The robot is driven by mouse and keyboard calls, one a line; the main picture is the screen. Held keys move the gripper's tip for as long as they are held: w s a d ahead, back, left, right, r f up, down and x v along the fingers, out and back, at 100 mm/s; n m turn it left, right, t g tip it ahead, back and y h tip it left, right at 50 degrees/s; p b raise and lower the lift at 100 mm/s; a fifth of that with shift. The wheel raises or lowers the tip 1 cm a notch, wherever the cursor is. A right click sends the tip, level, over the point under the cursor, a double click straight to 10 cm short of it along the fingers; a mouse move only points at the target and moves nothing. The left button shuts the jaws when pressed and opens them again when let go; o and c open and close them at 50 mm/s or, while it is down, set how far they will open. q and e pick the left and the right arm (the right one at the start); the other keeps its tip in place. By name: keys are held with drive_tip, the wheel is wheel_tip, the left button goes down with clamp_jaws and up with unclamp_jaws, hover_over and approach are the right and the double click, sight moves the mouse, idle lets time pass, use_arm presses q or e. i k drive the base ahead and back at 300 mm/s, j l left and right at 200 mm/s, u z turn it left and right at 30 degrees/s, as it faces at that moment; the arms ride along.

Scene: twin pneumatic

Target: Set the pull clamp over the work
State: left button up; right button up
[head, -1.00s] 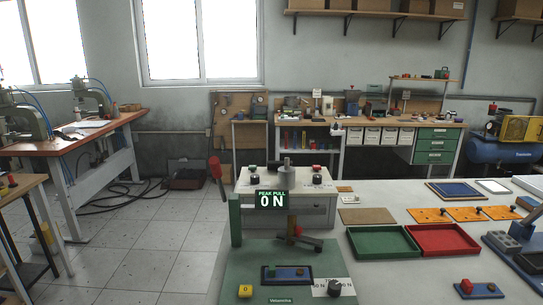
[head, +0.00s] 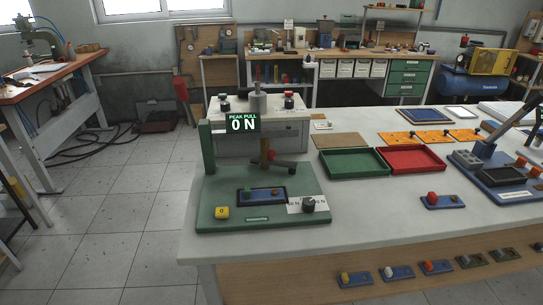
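A green pull tester (head: 290,215) stands at the left end of the white table. Its green post (head: 207,148) rises at the left, and its display (head: 242,123) reads "PEAK PULL 0 N". A brass-coloured stem (head: 264,150) hangs above the base with a dark bar (head: 285,166) at its lower end; I cannot tell for sure whether this is the pull clamp. Below it a dark blue holder (head: 245,198) with a small part in it lies on the base. A yellow "0" button (head: 222,212) and a black knob (head: 308,204) are at the front. Neither gripper is in view.
Behind the tester is a grey box (head: 210,142) with knobs. A green tray (head: 355,162) and a red tray (head: 412,158) lie to the right. A blue plate (head: 443,202) with a red part lies nearer. Several small plates line the table's front face.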

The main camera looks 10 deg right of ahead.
sight(253, 160)
drive_tip(key=i+l, duration=0.2)
drive_tip(key=l, duration=0.15)
drive_tip(key=i+l, duration=0.2)
drive_tip(key=l, duration=0.2)
drive_tip(key=i+l, duration=0.2)
drive_tip(key=l, duration=0.15)
